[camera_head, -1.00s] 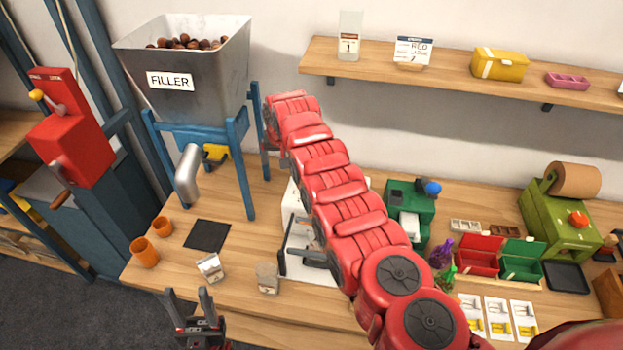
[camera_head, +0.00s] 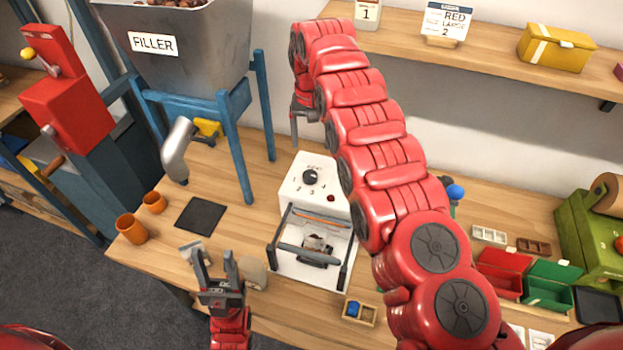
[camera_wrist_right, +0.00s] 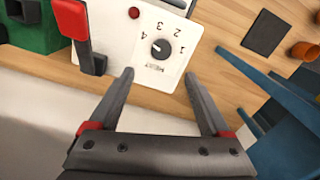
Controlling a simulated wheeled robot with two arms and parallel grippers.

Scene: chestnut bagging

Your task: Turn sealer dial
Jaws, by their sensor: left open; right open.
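The white sealer (camera_head: 284,262) stands on the bench with a black dial (camera_head: 311,177), numbers around it and a red button. The right wrist view shows the dial (camera_wrist_right: 160,48) upside down, just beyond my right gripper (camera_wrist_right: 159,76), whose fingers are apart and empty. In the head view my right gripper (camera_head: 303,122) is above and behind the sealer, partly hidden by its arm. My left gripper (camera_head: 230,262) is open at the bench's front edge, left of the sealer, overlapping a small bag (camera_head: 254,273) in view.
The filler (camera_head: 185,70) on its blue stand (camera_head: 233,150) is at the left back. Orange cups (camera_head: 132,228) and a black mat (camera_head: 200,216) lie left. Red (camera_head: 500,274) and green bins stand further right.

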